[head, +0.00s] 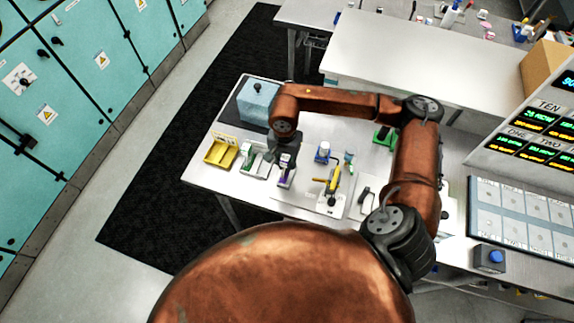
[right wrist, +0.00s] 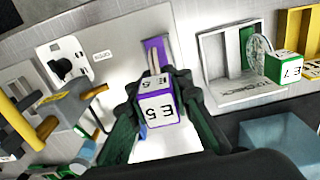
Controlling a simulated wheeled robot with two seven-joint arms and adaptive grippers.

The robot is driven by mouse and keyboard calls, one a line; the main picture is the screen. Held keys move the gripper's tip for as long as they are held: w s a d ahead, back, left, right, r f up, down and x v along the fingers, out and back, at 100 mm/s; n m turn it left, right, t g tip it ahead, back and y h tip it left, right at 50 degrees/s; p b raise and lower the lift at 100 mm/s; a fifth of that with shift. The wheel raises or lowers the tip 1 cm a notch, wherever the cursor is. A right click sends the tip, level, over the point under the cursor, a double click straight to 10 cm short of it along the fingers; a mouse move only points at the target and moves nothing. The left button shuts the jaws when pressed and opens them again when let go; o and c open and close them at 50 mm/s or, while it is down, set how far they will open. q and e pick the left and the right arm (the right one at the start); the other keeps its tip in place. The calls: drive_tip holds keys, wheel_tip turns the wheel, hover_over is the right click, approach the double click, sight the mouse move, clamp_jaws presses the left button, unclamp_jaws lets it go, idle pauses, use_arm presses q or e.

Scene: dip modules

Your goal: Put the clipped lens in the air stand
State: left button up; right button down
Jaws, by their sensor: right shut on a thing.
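My right gripper (right wrist: 160,112) is shut on a small white block with purple edges (right wrist: 155,110), marked E5, between its dark fingers in the right wrist view. In the head view the right gripper (head: 284,152) hangs over the white work board, above a purple piece (head: 285,178). A purple slotted part (right wrist: 155,55) shows just beyond the block in the wrist view; I cannot tell whether they touch. I cannot tell which item is the clipped lens, nor read a label for the air stand. My left gripper is not in view.
A pale tray (right wrist: 213,75) and a green-edged block marked E7 (right wrist: 287,66) are to the right in the wrist view. A yellow rack (head: 220,152) and a blue-grey box (head: 257,103) stand at the table's left. A yellow-handled tool (head: 333,180) is right of the gripper.

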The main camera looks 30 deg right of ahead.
sight(287, 167)
drive_tip(key=shift+w+d+f, duration=0.25)
drive_tip(key=shift+d+f, duration=0.3)
drive_tip(key=shift+f, duration=0.15)
drive_tip(key=f+p, duration=0.1)
drive_tip(key=f, duration=0.2)
drive_tip(key=shift+w+d+p, duration=0.15)
drive_tip(key=shift+w+p, duration=0.15)
drive_tip(key=shift+p, duration=0.1)
drive_tip(key=shift+f, duration=0.35)
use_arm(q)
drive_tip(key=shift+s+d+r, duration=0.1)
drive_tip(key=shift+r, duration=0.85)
use_arm(e)
drive_tip(key=shift+f, duration=0.1)
drive_tip(key=shift+f, duration=0.15)
drive_tip(key=c, duration=1.7)
unclamp_jaws()
drive_tip(key=shift+c, duration=0.2)
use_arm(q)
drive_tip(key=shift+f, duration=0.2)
